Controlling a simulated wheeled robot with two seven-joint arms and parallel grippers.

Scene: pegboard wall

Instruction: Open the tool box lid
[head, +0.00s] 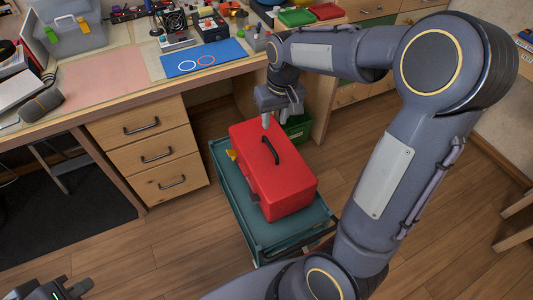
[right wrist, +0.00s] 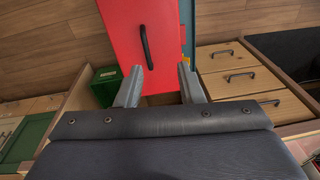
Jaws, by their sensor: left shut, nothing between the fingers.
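The red tool box (head: 285,180) sits on the teal cart with its lid down and a black handle (head: 269,150) on top. It also fills the top middle of the right wrist view (right wrist: 125,25). A yellow latch (head: 231,155) shows at its left side. My right gripper (head: 282,118) is at the far end of the box, fingers apart and pointing down at it, with nothing between them. I cannot tell whether a fingertip touches the lid. My left gripper (head: 72,292) is shut and empty at the bottom left, far from the box.
The teal cart (head: 240,210) stands on the wood floor beside the desk drawers (head: 155,155). A green bin (head: 298,128) stands behind the box. The desk (head: 130,85) holds a blue mat (head: 205,58), a pink mat and several tools.

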